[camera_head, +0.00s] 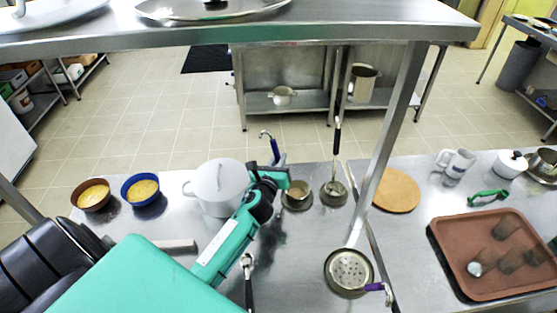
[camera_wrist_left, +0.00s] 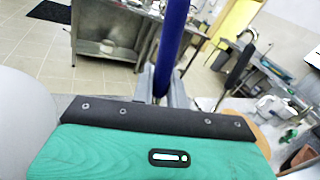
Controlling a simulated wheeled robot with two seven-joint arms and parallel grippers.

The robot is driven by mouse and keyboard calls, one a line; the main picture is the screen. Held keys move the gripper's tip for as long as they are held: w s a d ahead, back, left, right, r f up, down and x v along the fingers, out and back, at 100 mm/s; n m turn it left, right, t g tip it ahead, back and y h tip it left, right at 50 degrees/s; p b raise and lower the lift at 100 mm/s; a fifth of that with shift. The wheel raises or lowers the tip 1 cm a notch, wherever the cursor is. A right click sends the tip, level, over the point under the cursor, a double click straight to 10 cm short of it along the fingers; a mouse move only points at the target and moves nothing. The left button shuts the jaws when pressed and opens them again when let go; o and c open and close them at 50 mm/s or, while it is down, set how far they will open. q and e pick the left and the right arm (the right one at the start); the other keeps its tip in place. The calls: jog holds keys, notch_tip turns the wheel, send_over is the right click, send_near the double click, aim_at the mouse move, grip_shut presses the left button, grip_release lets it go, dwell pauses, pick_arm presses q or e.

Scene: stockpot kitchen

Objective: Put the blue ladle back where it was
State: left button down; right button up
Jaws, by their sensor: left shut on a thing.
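The blue ladle's handle (camera_head: 274,149) stands up at my left gripper (camera_head: 277,169), its hooked end uppermost. My left gripper is shut on this handle, beside the lidded white pot. In the left wrist view the blue handle (camera_wrist_left: 171,45) rises between the fingers (camera_wrist_left: 162,88). My right gripper is not in view.
The white pot (camera_head: 217,187) is close on the left. A black-handled ladle (camera_head: 334,192) and a purple-handled skimmer (camera_head: 349,270) are right of the gripper. A slanted metal post (camera_head: 385,145) supports the overhead shelf (camera_head: 300,30). A brown tray (camera_head: 450,255) lies at far right.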

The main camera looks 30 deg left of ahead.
pick_arm(q)
jog(key=shift+f, duration=0.15)
jog(key=c, duration=1.4)
grip_release()
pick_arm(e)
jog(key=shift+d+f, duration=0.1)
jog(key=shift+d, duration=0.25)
